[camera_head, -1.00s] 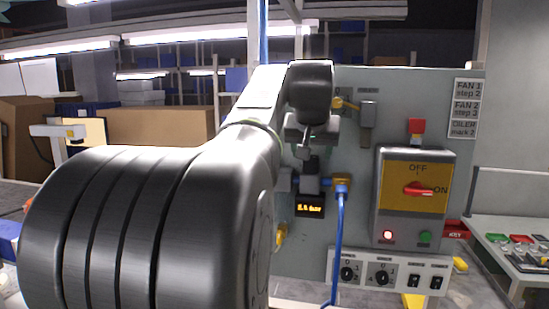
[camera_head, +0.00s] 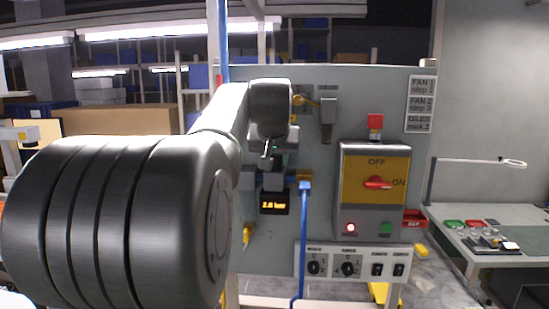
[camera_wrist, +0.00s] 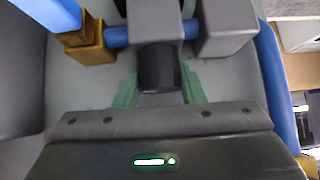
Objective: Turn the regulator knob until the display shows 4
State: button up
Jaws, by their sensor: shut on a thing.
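The small display (camera_head: 274,203) on the grey panel glows orange and seems to read 2.6 bar. The grey regulator (camera_head: 273,181) sits just above it, partly hidden by my arm and gripper. My gripper (camera_wrist: 159,88) is shut on the dark round regulator knob (camera_wrist: 158,68), with a greenish finger on each side of it. In the head view my gripper (camera_head: 266,160) is largely hidden behind my wrist, directly above the regulator. The regulator's grey body (camera_wrist: 155,20) lies beyond the knob in the wrist view, with blue pipe on both sides.
A blue hose (camera_head: 303,240) hangs right of the display from a brass fitting (camera_head: 304,178). A yellow switch box (camera_head: 375,190) with a red handle is farther right. A white switch strip (camera_head: 355,263) runs below. A yellow valve handle (camera_head: 247,235) is lower left.

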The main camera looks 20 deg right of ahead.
jog(key=shift+a+f+m+g+h+b, duration=0.1)
jog(key=shift+m+g+h+b, duration=0.3)
jog(key=shift+m+h, duration=0.6)
jog(key=shift+m+g+h, duration=0.4)
jog(key=shift+m+g, duration=0.1)
jog(key=shift+m, duration=0.6)
jog(key=o, duration=1)
